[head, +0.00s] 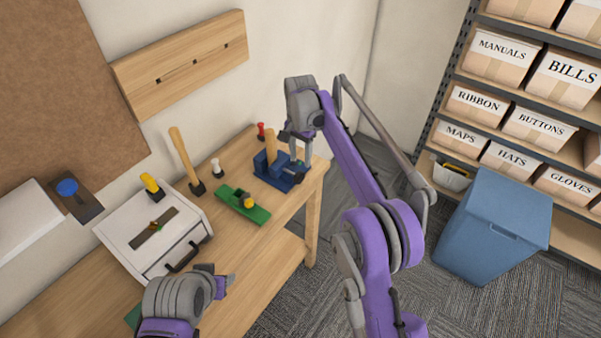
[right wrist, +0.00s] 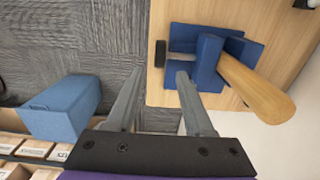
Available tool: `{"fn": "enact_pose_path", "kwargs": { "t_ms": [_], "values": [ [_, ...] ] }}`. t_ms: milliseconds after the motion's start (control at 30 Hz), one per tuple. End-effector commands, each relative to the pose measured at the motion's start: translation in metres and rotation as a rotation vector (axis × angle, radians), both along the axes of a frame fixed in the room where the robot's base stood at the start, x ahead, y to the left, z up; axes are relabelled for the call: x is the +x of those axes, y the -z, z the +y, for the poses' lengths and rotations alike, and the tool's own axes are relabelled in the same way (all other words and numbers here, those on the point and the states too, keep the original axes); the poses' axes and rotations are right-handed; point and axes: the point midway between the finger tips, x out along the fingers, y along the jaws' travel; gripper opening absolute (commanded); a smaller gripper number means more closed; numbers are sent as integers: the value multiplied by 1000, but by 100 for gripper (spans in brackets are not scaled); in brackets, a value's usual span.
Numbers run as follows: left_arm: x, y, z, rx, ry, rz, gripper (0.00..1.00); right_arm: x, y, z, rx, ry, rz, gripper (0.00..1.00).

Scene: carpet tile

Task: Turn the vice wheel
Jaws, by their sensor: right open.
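The blue vice (head: 274,174) stands at the right end of the wooden bench, with a wooden piece (head: 270,145) upright in it. In the right wrist view the vice (right wrist: 208,62) and the rounded wooden piece (right wrist: 255,90) show from above. The small dark vice wheel (right wrist: 160,54) is at the bench edge, just beyond my right gripper's fingertips (right wrist: 161,72) and in line with the gap between them. My right gripper (head: 300,152) is open and empty at the vice's right side. My left gripper (head: 226,285) is low over the bench front; its opening is unclear.
A blue bin (head: 494,225) stands on the carpet by the shelves (head: 455,145). Carpet beside the bench is clear.

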Motion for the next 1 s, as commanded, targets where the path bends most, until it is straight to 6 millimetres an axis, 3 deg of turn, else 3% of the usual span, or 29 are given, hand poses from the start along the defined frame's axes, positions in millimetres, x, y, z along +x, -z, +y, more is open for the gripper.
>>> {"fn": "enact_pose_path", "kwargs": {
  "t_ms": [100, 333, 500, 767, 867, 1000],
  "values": [
    [-3, 5, 0, 0, 0, 5, 50, -1, 27, 0, 0, 0, 1, 52],
    [-4, 8, 0, 0, 0, 7, 50, 0, 62, 0, 0, 0, 0, 52],
    [-4, 8, 0, 0, 0, 7, 50, 0, 73, -1, 0, -1, 0, 52],
    [-4, 8, 0, 0, 0, 7, 50, 0, 74, 0, 1, -1, -1, 52],
    [-4, 8, 0, 0, 0, 7, 50, 0, 74, 0, 1, -1, -1, 40],
    [-4, 8, 0, 0, 0, 7, 50, 0, 74, 0, 1, -1, -1, 15]
  ]
}}
